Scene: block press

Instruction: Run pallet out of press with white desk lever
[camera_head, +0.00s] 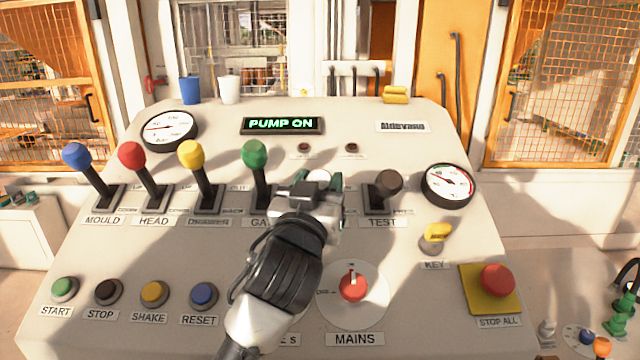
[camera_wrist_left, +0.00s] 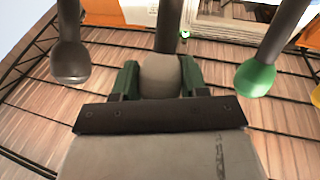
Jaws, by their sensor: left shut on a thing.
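The white desk lever is mostly hidden behind my left gripper (camera_head: 314,188) in the head view; its white knob (camera_head: 319,176) just shows. In the left wrist view the pale knob (camera_wrist_left: 160,76) sits between my two green finger pads, which are shut on it. The lever stands between the green lever (camera_head: 255,154) and the dark TEST lever (camera_head: 388,182). The display (camera_head: 282,125) reads PUMP ON. No pallet can be made out. My right gripper is not in view.
Blue (camera_head: 76,155), red (camera_head: 131,155) and yellow (camera_head: 191,154) levers stand left of the green one. The MAINS switch (camera_head: 353,286) lies near my left arm; the red STOP ALL button (camera_head: 497,280) is at right. Orange mesh fencing (camera_head: 560,80) stands behind the desk.

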